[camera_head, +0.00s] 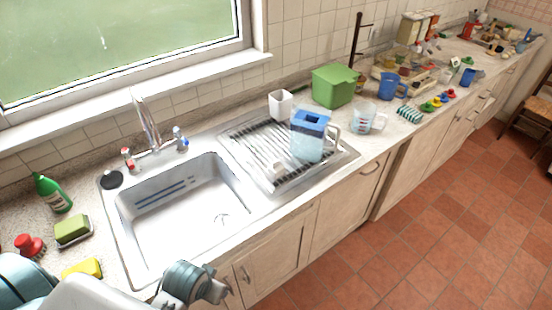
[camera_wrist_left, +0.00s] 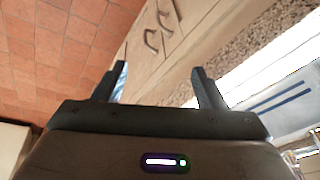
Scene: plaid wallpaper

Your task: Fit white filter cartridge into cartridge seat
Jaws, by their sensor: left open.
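A small white piece (camera_head: 278,168), which looks like the filter cartridge, lies on the drying rack; it is too small to make out its shape. Right of it stands a clear water pitcher (camera_head: 308,148) with a blue top and a pale handle. The cartridge seat cannot be made out; it may be inside the pitcher. My left gripper (camera_head: 218,292) is in front of the sink's near edge, well left of and nearer than the rack. In the left wrist view its two fingers (camera_wrist_left: 155,88) are apart with nothing between them. My right gripper is not in view.
The metal sink (camera_head: 190,208) lies between my gripper and the drying rack (camera_head: 250,143). A white cup (camera_head: 281,104), a green bin (camera_head: 335,86) and a measuring jug (camera_head: 363,118) stand around the rack. A tall faucet (camera_head: 147,122) rises behind the sink. A sponge (camera_head: 72,230) and green bottle (camera_head: 52,193) are left.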

